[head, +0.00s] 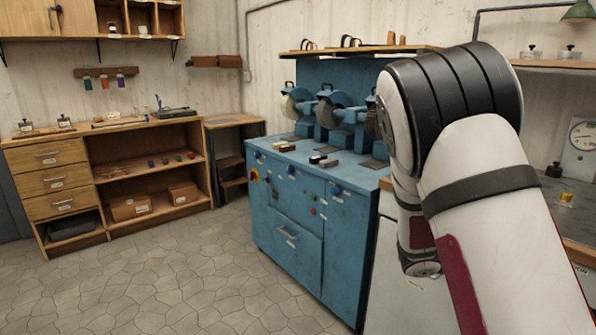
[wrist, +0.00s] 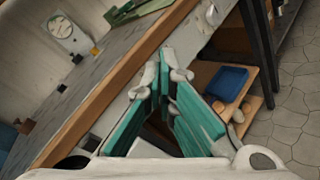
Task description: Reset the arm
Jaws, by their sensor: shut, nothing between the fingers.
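My gripper (wrist: 165,72) shows in the wrist view with its teal-padded fingers drawn together at the tips, with nothing held between them. It points toward the front edge of a wood-edged workbench (wrist: 125,75); I cannot tell how far it is from the edge. In the head view my white and black arm fills the right side, bent at a joint, and my gripper is hidden there.
A blue grinding cabinet (head: 285,215) stands left of my arm, with wheels on top. A wooden drawer unit (head: 50,180) is far left. A dial gauge (head: 582,135) stands on the right bench. A blue tray (wrist: 222,80) lies on a low shelf. Floor at front left is clear.

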